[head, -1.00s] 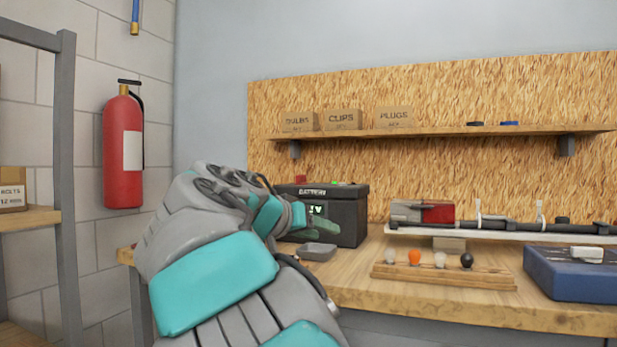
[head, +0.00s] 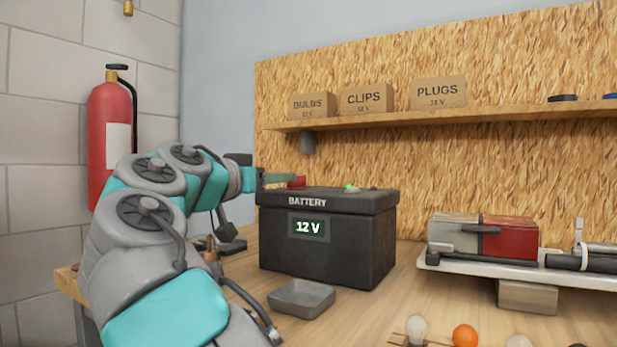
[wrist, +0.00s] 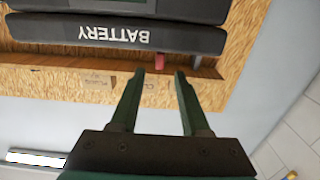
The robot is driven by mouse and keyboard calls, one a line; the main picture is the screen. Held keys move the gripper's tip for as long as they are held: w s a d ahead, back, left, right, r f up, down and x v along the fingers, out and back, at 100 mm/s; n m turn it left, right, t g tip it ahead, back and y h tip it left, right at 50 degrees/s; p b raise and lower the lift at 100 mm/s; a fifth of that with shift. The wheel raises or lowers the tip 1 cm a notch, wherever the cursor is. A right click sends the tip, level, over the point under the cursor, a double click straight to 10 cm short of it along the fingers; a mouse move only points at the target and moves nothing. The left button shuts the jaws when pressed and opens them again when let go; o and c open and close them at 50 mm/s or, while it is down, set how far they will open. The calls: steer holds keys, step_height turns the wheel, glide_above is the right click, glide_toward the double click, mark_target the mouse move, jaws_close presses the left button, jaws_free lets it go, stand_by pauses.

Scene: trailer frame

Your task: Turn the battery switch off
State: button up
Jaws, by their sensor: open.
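The black battery box (head: 325,245) stands on the bench, with a lit "12 V" display (head: 309,227) on its front. A red switch handle (head: 297,182) is on the left of its lid, and a small green light (head: 350,187) glows further right. My gripper (head: 284,177) is at lid height at the box's left end, its green fingers pointing right toward the red handle. In the wrist view the picture is upside down; the open fingers (wrist: 159,73) have the red handle (wrist: 161,62) between or just beyond their tips. I cannot tell whether they touch it.
A grey tray (head: 302,297) sits in front of the battery. A light bar (head: 520,265) and several bulbs (head: 464,335) are to the right. A shelf (head: 430,117) with labelled boxes is behind. A fire extinguisher (head: 108,145) hangs at left.

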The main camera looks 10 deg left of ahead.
mark_target(304, 176)
steer(key=p+x, duration=0.1)
steer(key=x, duration=0.6)
steer(key=shift+w+d, duration=0.1)
steer(key=shift+w, duration=0.1)
jaws_close()
stand_by(0.5)
